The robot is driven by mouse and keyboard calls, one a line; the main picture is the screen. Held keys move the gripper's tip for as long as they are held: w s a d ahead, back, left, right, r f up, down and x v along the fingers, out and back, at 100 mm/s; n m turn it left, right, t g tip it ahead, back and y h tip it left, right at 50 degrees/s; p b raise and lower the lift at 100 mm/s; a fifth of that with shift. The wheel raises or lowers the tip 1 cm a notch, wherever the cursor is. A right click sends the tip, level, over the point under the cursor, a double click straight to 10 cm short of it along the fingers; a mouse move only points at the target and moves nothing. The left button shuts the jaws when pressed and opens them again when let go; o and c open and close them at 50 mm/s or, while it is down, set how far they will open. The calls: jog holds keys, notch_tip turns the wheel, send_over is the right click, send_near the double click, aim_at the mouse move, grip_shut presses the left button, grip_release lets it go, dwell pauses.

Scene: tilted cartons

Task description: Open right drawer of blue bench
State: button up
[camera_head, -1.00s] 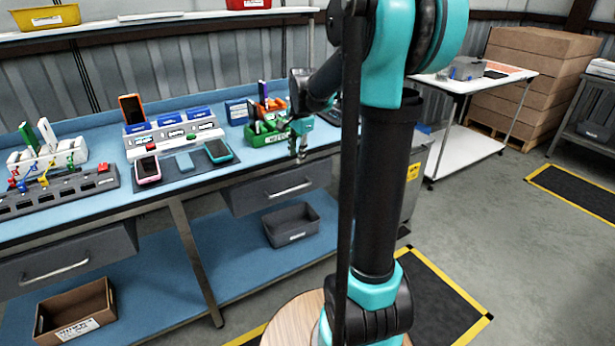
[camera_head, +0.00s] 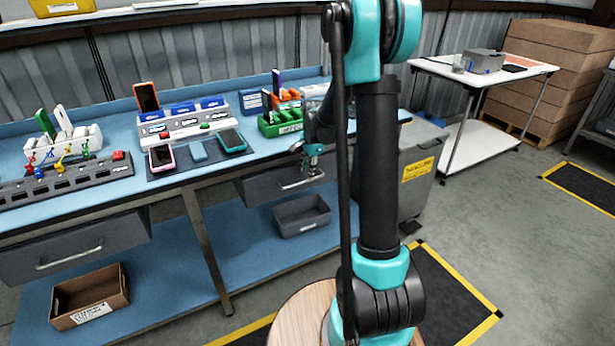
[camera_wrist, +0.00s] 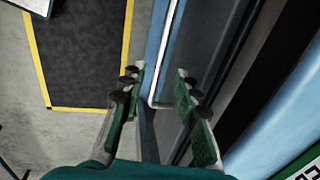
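The blue bench (camera_head: 130,180) has a dark grey right drawer (camera_head: 268,188) with a silver bar handle (camera_head: 300,183). The drawer looks shut, though my arm covers part of its right side. My gripper (camera_head: 311,168) is at the handle, pointing down. In the wrist view my gripper (camera_wrist: 160,82) has its two green-padded fingers apart. The handle (camera_wrist: 153,92) shows between them, nearer the left finger. I see a gap at the right finger; contact at the left finger cannot be told.
A left drawer (camera_head: 75,250) sits under the bench. A grey bin (camera_head: 302,216) and a cardboard box (camera_head: 90,298) are on the lower shelf. Phones and racks crowd the benchtop. A grey cabinet (camera_head: 420,165) stands right of the bench; open floor lies in front.

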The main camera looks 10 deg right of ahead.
jog(key=shift+w+a+f, duration=0.1)
jog(key=shift+w+f, duration=0.05)
jog(key=shift+f, duration=0.65)
jog(key=shift+w+f, duration=0.1)
jog(key=shift+f, duration=0.65)
jog(key=shift+c, duration=0.5)
grip_shut()
